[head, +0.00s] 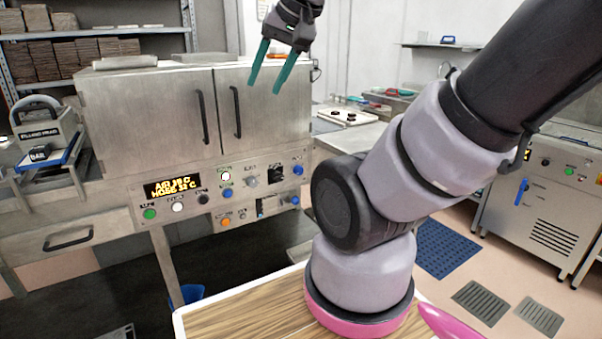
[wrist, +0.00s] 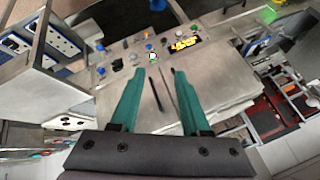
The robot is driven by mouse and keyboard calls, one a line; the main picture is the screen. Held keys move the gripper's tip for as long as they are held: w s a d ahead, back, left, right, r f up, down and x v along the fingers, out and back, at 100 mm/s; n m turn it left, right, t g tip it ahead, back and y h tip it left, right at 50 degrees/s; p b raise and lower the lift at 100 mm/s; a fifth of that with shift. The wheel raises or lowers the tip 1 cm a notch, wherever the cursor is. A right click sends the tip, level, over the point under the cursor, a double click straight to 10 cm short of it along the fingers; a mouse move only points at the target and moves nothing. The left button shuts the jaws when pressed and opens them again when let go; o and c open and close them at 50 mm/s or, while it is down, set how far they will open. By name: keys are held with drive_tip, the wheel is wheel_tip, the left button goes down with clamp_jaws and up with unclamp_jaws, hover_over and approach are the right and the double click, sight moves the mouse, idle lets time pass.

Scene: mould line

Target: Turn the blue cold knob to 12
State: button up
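The control panel (head: 160,205) sits below a steel two-door cabinet and carries several knobs and buttons. Blue round controls show at its upper right (head: 298,170), lower right (head: 295,200) and near the middle (head: 227,193). Their labels are too small to read, so I cannot tell which is the cold knob or where it points. In the wrist view, blue controls show at the panel's left (wrist: 101,71) and middle (wrist: 149,47). My gripper (head: 266,87) has teal fingers spread apart with nothing between them. It is above the panel, in front of the cabinet doors, touching no knob.
The cabinet doors (head: 170,110) have two dark vertical handles that stand out. An amber display (head: 172,187) is at the panel's left. A drawer with a handle (head: 68,240) is at lower left. A counter (head: 350,137) stands to the right of the cabinet.

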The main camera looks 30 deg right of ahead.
drive_tip(key=o, duration=0.3)
drive_tip(key=w+f+m+g+y, duration=0.1)
drive_tip(key=w+a+f+m+g+y, duration=0.1)
drive_tip(key=w+f, duration=0.1)
drive_tip(key=w+a+f+m+g, duration=0.1)
drive_tip(key=w+f, duration=0.1)
drive_tip(key=shift+y, duration=0.4)
drive_tip(key=w+d+f+m+y, duration=0.2)
drive_tip(key=w+f+m+y, duration=0.5)
drive_tip(key=w, duration=0.6)
drive_tip(key=w+d+f+m+t+y, duration=0.1)
drive_tip(key=w+d+f+m+t, duration=0.5)
drive_tip(key=w+d+f+m, duration=0.3)
drive_tip(key=m+t+h, duration=0.8)
drive_tip(key=m+h, duration=0.3)
drive_tip(key=m, duration=0.2)
approach(300, 171)
drive_tip(key=w, duration=0.7)
drive_tip(key=shift+w+a, duration=0.35)
drive_tip(key=shift+a, duration=0.05)
drive_tip(key=shift+n, duration=0.3)
clamp_jaws()
